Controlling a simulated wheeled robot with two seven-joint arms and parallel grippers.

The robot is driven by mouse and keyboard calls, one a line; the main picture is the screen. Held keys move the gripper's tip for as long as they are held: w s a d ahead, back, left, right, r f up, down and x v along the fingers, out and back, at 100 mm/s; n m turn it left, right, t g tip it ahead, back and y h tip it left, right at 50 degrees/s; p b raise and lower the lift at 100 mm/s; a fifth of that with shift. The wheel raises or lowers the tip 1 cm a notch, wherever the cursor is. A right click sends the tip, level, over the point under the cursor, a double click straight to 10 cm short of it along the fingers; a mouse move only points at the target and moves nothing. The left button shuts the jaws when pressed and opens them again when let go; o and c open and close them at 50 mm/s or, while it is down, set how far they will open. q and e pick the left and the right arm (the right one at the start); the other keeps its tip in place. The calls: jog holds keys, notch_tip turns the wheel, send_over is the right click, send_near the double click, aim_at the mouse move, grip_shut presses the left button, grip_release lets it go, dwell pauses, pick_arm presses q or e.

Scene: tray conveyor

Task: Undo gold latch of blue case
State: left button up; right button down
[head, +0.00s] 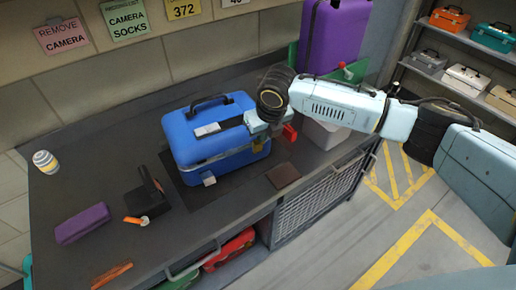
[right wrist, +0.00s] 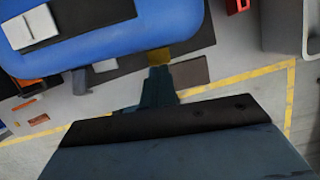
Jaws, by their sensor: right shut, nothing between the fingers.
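The blue case (head: 210,150) stands shut and upright on the dark workbench, its black handle on top. It fills the top of the right wrist view (right wrist: 130,32). A gold latch (right wrist: 159,57) shows on its edge there, right at the tips of my right gripper (right wrist: 158,72). In the head view the right gripper (head: 262,132) is at the case's right front corner and hides much of that latch. Its fingers are shut and empty; I cannot tell whether they touch the latch. A silver latch (head: 209,180) sits at the left of the front. My left gripper is out of view.
A brown flat piece (head: 284,175) lies right of the case, and a red object (head: 290,132) stands behind it. A purple case (head: 83,223), a black item (head: 150,193) and a striped can (head: 45,161) are on the left. Shelves with several cases stand at the right.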

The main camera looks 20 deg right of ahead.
aim_at(259, 148)
jog(key=shift+b+x, duration=0.45)
jog(key=shift+x, duration=0.7)
jog(key=shift+s+f, duration=0.1)
